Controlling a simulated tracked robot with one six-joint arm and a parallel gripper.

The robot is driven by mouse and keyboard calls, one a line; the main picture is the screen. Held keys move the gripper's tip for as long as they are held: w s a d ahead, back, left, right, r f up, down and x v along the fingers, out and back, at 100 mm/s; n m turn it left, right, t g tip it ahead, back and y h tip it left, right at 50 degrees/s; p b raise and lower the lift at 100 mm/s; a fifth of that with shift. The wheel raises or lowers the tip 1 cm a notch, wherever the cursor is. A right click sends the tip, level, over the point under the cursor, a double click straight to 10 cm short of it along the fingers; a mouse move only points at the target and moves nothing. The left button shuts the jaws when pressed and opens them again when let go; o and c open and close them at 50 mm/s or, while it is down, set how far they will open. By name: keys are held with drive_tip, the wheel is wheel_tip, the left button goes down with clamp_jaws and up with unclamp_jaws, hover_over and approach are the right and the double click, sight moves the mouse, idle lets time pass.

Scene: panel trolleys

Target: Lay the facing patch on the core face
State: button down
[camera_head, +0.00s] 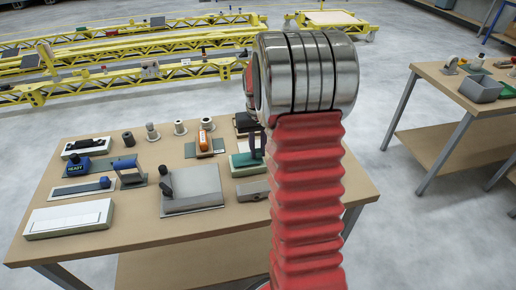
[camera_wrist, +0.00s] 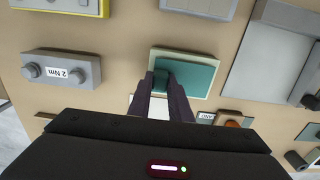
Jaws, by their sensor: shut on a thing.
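My gripper (camera_wrist: 163,86) is shut on a small dark green upright grip (camera_wrist: 161,79) on a flat teal plate (camera_wrist: 192,76), which looks like the facing patch. The plate lies over a pale block (camera_wrist: 183,56) whose rim shows around it. I cannot tell whether the plate touches the block or is just clear of it. In the head view my gripper (camera_head: 257,143) stands over the same green plate (camera_head: 243,160), behind my red arm sleeve. I cannot tell for sure which thing is the core face; a white-topped slab (camera_head: 70,217) lies at the table's front left.
A grey plate with a black handle (camera_head: 195,186), a blue tool (camera_head: 77,166) and an orange cylinder (camera_head: 204,140) share the table (camera_head: 140,240). In the wrist view a grey device marked 2 Nm (camera_wrist: 62,70) sits left. Yellow trolleys (camera_head: 130,75) stand behind.

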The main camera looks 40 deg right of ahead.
drive_tip(key=shift+f, duration=0.4)
drive_tip(key=c, duration=1.5)
unclamp_jaws()
drive_tip(key=shift+c, duration=0.2)
drive_tip(key=shift+r, duration=0.1)
drive_tip(key=shift+r, duration=3.9)
